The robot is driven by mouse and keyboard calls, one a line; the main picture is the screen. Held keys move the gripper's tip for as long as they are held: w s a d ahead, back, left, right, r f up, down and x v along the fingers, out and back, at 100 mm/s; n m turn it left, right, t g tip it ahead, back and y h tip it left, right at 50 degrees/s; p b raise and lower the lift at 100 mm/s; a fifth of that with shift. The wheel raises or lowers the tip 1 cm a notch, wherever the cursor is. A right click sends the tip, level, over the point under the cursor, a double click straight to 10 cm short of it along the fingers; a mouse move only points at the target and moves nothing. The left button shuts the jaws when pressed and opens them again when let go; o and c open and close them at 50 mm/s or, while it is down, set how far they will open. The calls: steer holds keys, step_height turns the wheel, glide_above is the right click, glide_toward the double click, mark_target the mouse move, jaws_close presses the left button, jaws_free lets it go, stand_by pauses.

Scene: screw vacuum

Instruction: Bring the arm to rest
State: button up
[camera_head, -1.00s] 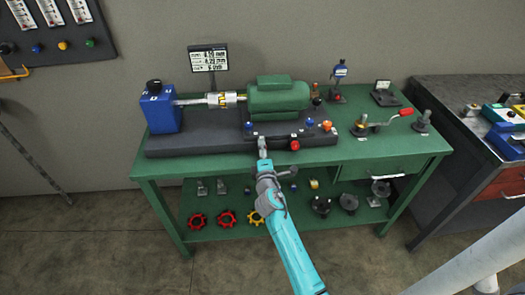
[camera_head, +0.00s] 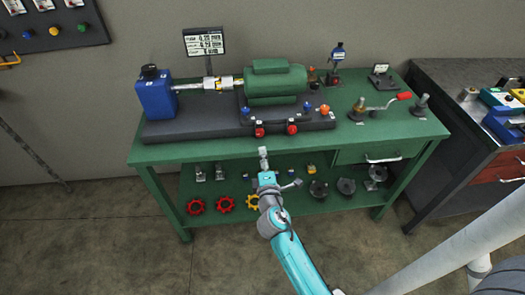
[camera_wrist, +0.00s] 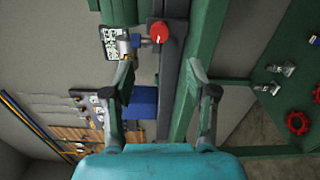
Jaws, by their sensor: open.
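My arm, turquoise with a grey wrist, reaches up from the bottom of the head view. My gripper (camera_head: 263,158) is at the front edge of the green workbench (camera_head: 170,153), apart from the machine on it. It holds nothing. In the wrist view the two dark fingers of my gripper (camera_wrist: 160,66) stand wide apart with nothing between their tips. The machine is a green motor (camera_head: 277,84) on a dark base (camera_head: 190,128), joined by a shaft to a blue block (camera_head: 157,96). Red knobs (camera_head: 292,128) sit along the base's front.
A display (camera_head: 205,42) stands behind the shaft. A crank with a red handle (camera_head: 403,96) is on the bench's right. The lower shelf (camera_head: 230,215) bears handwheels and small fittings. A dark side bench (camera_head: 440,92) stands at right. The floor before the workbench is open.

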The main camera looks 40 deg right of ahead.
steer(key=shift+s+a, duration=0.15)
steer(key=shift+s, duration=0.15)
stand_by(0.4)
steer(key=s+a+f+m+y, duration=0.2)
steer(key=s+a+f+y, duration=0.15)
steer(key=s+a, duration=0.45)
steer(key=s+a+f+m+y, duration=0.1)
steer(key=s+a+f+y, duration=0.3)
steer(key=s, duration=0.7)
steer(key=s+a+r+m+y, duration=0.1)
steer(key=s+a+r+m, duration=0.2)
steer(key=s, duration=0.7)
steer(key=s+a+r+m+y, duration=0.1)
steer(key=s+a+r+m, duration=0.3)
steer(key=s+r+m, duration=0.2)
steer(key=v, duration=0.5)
steer(key=shift+r, duration=0.35)
